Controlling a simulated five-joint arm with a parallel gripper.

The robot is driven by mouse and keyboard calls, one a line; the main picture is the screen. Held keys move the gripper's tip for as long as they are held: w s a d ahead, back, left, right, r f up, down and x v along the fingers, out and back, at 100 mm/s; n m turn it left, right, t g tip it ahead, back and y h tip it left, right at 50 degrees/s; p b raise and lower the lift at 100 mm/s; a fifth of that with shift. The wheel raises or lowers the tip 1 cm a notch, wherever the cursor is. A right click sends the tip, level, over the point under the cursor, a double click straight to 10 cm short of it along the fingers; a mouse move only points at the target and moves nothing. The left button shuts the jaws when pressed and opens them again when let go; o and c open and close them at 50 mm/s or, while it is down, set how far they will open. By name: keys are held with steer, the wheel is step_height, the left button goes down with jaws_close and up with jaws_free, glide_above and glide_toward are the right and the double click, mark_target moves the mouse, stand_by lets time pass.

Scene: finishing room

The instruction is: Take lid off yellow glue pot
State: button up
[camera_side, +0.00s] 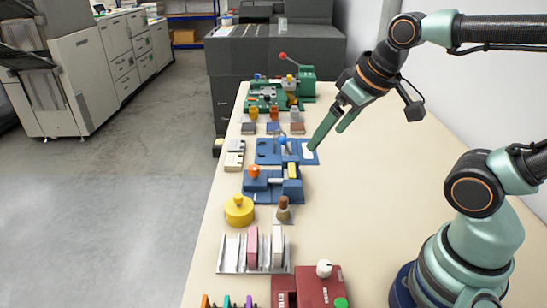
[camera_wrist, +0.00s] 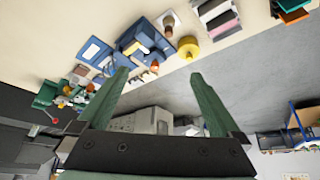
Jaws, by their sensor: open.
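The yellow glue pot (camera_side: 239,211) stands near the left edge of the table in the side view, with its round knobbed yellow lid (camera_side: 238,202) on top. In the wrist view the yellow pot (camera_wrist: 188,49) shows near the top, beyond and between the fingertips. My gripper (camera_side: 328,130) is open and empty. It is in the air above the table, farther back and to the right of the pot, well apart from it. In the wrist view my gripper's two green fingers (camera_wrist: 158,78) are spread wide with nothing between them.
A brown-topped brush or stamp (camera_side: 283,208) stands right of the pot. A blue device (camera_side: 272,185) lies just behind it, and a rack with pink and white blocks (camera_side: 252,250) is in front. A red box (camera_side: 308,288) sits nearest. The table's right side (camera_side: 370,185) is clear.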

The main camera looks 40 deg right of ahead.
steer(key=w, duration=0.1)
steer(key=m+g, duration=0.5)
steer(key=m, duration=0.9)
glide_above(238, 195)
step_height(238, 195, down, 9)
step_height(238, 195, down, 7)
steer(key=shift+d+r, duration=0.1)
steer(key=shift+d, duration=0.05)
steer(key=shift+s+f, duration=0.1)
steer(key=shift+f, duration=2.65)
steer(key=c, duration=1)
steer(key=shift+c, duration=0.2)
